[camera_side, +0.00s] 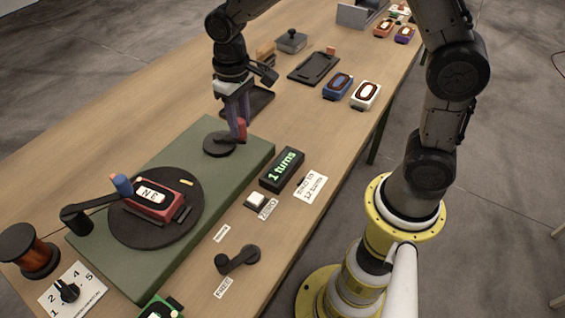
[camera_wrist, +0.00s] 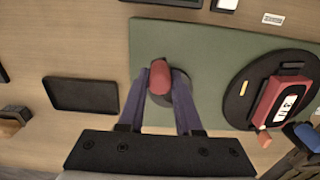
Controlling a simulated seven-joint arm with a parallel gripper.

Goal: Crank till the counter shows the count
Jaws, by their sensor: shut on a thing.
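A red crank knob (camera_side: 242,127) stands on a dark round crank disc (camera_side: 219,145) at the far end of the green base (camera_side: 130,266). My gripper (camera_side: 238,132) is shut on this knob from above. In the wrist view the knob (camera_wrist: 159,74) sits between the fingertips (camera_wrist: 160,86), which hide part of the disc. The black counter (camera_side: 282,170) reads "1 turns" in green. A white card (camera_side: 310,187) in front of it seems to read "wind to 12 turns". A large dark turntable (camera_side: 130,233) carries a red device (camera_side: 157,199) with a display.
A white button (camera_side: 256,201) and a black lever (camera_side: 238,261) lie along the front. A copper spool (camera_side: 27,252) and a numbered dial (camera_side: 69,290) stand at left. A black arm with a blue tip (camera_side: 121,184) reaches over the turntable. Trays and small devices (camera_side: 337,85) lie farther back.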

